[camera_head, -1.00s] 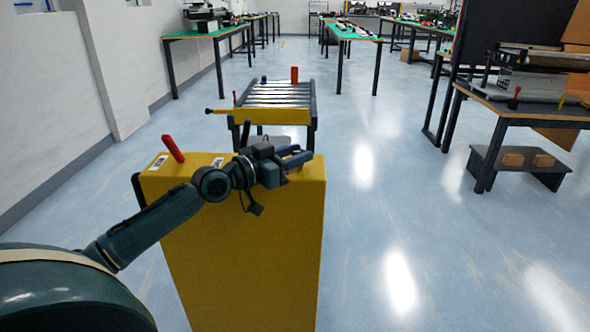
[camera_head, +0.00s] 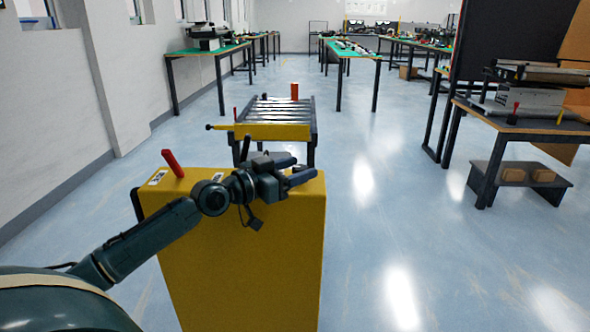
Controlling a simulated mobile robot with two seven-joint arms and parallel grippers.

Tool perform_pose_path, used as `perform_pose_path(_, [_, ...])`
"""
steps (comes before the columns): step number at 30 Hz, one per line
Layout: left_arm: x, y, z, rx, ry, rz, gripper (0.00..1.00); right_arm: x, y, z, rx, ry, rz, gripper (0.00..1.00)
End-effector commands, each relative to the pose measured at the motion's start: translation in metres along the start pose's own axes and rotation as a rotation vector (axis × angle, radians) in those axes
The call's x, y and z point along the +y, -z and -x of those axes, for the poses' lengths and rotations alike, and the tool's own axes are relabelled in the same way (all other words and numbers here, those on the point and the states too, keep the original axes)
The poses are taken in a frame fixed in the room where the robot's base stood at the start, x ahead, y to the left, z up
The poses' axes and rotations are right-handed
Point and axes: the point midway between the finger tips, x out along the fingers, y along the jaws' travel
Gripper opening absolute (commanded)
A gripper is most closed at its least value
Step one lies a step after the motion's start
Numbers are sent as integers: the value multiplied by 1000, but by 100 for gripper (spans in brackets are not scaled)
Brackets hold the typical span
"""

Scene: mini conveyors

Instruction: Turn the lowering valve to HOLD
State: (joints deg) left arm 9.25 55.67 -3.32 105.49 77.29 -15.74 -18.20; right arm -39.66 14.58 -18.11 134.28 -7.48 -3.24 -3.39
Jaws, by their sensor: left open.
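A red lever (camera_head: 172,162) stands tilted to the left on top of a tall yellow cabinet (camera_head: 250,275), beside a small white label (camera_head: 157,177). Another small label (camera_head: 217,177) lies to its right. I cannot read either label. My left gripper (camera_head: 300,169) is open and empty over the right part of the cabinet top, with its fingers pointing right. It is well to the right of the red lever and apart from it. My left forearm crosses the front of the cabinet. My right gripper is not in view.
A small roller conveyor (camera_head: 275,130) with a yellow front stands behind the cabinet, with an orange block (camera_head: 294,91) at its far end. A table (camera_head: 530,122) with equipment is at the right. The blue floor between is clear.

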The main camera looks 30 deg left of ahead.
Motion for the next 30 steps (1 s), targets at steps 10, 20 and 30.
perform_pose_path(10, [-1,-3,14,-4,2,-1,54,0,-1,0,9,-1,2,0])
perform_pose_path(20, [0,-4,52,-5,0,-1,54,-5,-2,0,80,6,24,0])
perform_pose_path(30, [0,-2,94,2,1,7,54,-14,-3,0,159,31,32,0])
